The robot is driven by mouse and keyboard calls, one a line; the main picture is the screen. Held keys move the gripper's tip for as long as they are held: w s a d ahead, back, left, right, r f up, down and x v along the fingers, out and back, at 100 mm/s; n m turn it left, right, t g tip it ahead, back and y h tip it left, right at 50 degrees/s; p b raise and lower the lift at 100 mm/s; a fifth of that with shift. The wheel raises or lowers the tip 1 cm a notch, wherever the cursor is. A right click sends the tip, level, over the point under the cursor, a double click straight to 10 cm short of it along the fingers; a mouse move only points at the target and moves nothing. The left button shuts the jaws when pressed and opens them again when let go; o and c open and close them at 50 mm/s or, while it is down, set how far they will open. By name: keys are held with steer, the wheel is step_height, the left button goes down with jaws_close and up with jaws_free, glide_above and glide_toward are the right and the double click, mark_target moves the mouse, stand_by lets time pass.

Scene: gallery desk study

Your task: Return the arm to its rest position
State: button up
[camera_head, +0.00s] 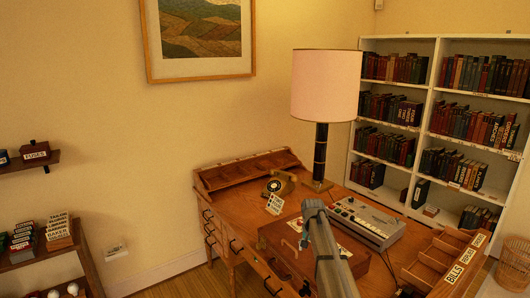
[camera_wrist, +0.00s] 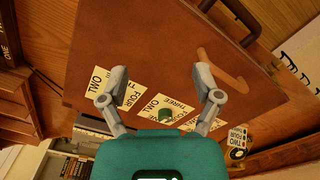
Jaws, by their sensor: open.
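My gripper (camera_wrist: 161,92) is open in the wrist view, its two grey fingers spread apart with nothing held between them. Below the fingertips lies a brown case or box top (camera_wrist: 150,45) with white cards lettered TWO, FOUR and THREE, and a small green knob-like piece (camera_wrist: 165,115) among them. In the head view my arm reaches over the same brown case (camera_head: 285,240) on the desk (camera_head: 345,190). The arm hides part of the case, and the fingers cannot be made out there.
A grey keyed machine (camera_head: 368,220) sits right of the arm. A sorting tray (camera_head: 435,262) with BILLS labels is at the right front. White bookshelves (camera_head: 432,75) stand behind. Floor is partly clear at left.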

steer(key=s+f+n+b, duration=0.2)
steer(key=s+f+b, duration=0.1)
steer(key=s, duration=1.2)
steer(key=s+f+n+b, duration=0.2)
steer(key=s+f, duration=0.1)
steer(key=s, duration=1.3)
steer(key=shift+s+a+f+b, duration=0.15)
steer(key=shift+s+b, duration=0.1)
steer(key=shift+b, duration=0.15)
